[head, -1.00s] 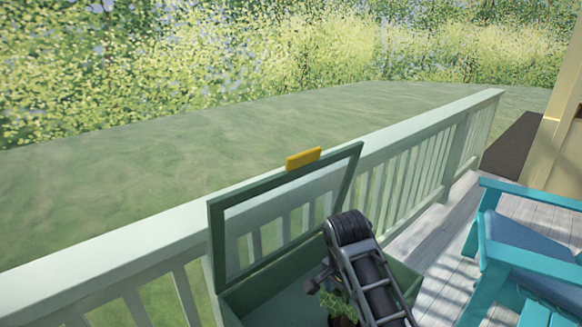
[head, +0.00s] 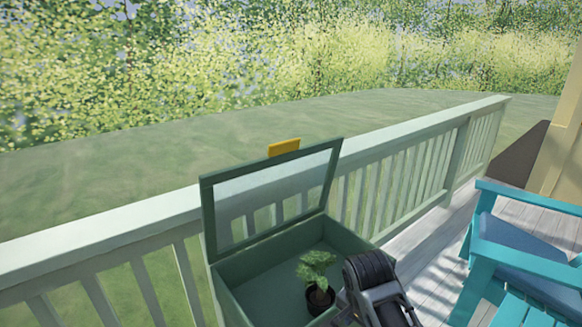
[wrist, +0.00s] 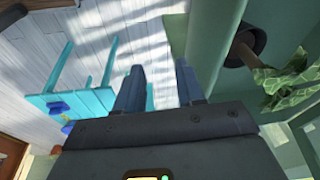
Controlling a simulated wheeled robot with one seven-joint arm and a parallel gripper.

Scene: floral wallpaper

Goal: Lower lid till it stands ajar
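The green box (head: 262,268) stands on the deck against the railing. Its lid, a green frame around a clear pane (head: 207,222), stands raised and steep at the back. A yellow tab (head: 284,147) sits on the lid's top edge. My gripper (wrist: 159,88) is open and empty in the wrist view, its fingers near the box's wall (wrist: 207,45), with deck boards showing beyond. In the head view my arm is at the box's front right and the fingers are hidden. My gripper is well apart from the lid.
A potted plant (head: 318,270) stands inside the box near my arm; its leaves (wrist: 285,82) show in the wrist view. A turquoise chair (head: 520,250) stands to the right. The white railing (head: 420,150) runs behind the box. Bare deck lies between box and chair.

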